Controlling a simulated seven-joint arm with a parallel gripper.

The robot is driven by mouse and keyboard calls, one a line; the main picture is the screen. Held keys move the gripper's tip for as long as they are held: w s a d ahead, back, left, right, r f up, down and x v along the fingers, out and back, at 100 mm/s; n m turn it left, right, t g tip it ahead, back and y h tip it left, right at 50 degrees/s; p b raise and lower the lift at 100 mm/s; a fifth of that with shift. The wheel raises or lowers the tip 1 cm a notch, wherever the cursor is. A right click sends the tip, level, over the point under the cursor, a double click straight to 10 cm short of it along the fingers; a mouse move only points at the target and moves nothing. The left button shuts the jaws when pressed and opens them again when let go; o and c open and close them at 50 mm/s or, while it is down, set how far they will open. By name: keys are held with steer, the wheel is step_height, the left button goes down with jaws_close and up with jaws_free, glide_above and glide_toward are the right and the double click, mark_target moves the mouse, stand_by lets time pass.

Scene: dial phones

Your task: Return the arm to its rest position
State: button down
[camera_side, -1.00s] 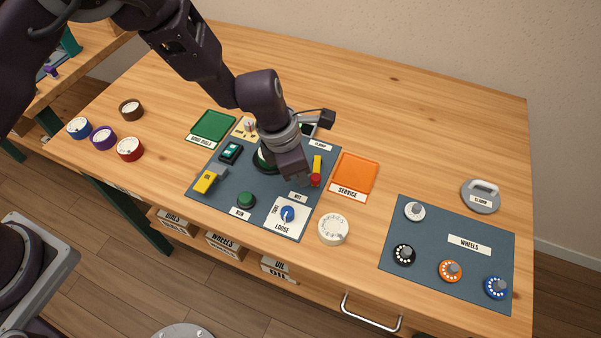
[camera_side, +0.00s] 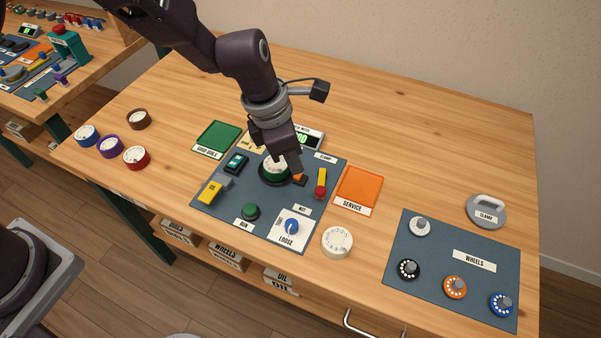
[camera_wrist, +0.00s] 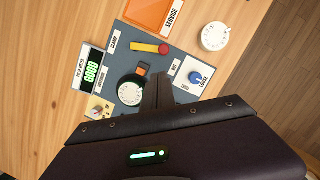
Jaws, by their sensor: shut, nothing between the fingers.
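My gripper (camera_side: 297,176) is shut and empty. It hangs above the grey-blue test mat (camera_side: 224,206), near the right side of a round dark green stand that holds a white dial (camera_side: 271,168). In the wrist view the shut fingers (camera_wrist: 158,84) show just beside the dial (camera_wrist: 130,93) on its stand. An orange-and-dark tab sits at the edge of the stand. The arm reaches in from the upper left.
A yellow lever with a red end (camera_side: 321,184) lies right of my gripper. An orange service tray (camera_side: 360,187), a green tray (camera_side: 219,136), a loose white dial (camera_side: 337,241) and a wheels mat (camera_side: 435,262) surround the mat. The back of the table is clear.

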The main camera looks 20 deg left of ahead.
steer(key=shift+v, duration=1.1)
